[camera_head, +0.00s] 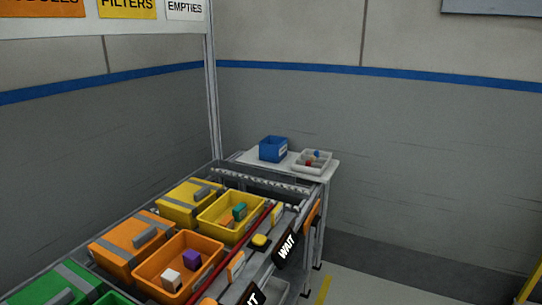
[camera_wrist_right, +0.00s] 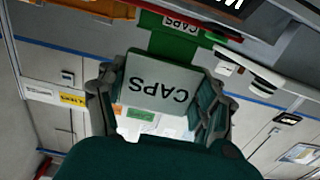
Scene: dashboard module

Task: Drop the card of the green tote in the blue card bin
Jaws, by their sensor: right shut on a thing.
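In the right wrist view my right gripper (camera_wrist_right: 160,92) is shut on a pale card (camera_wrist_right: 152,72) with the word CAPS, which reads upside down there. Beyond the card is a green part with its own CAPS label (camera_wrist_right: 182,24), apparently on the green tote's front. The green tote (camera_head: 118,298) is partly cut off at the bottom left of the head view. The blue card bin (camera_head: 272,149) stands on the white shelf at the far end of the rack. Neither gripper shows in the head view.
A grey divided tray (camera_head: 313,161) with small coloured parts sits right of the blue bin on the white shelf (camera_head: 328,175). Open orange (camera_head: 211,249) and yellow (camera_head: 203,218) totes hold blocks. Lidded totes stand behind them. WAIT signs (camera_head: 287,246) hang along the rack's front.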

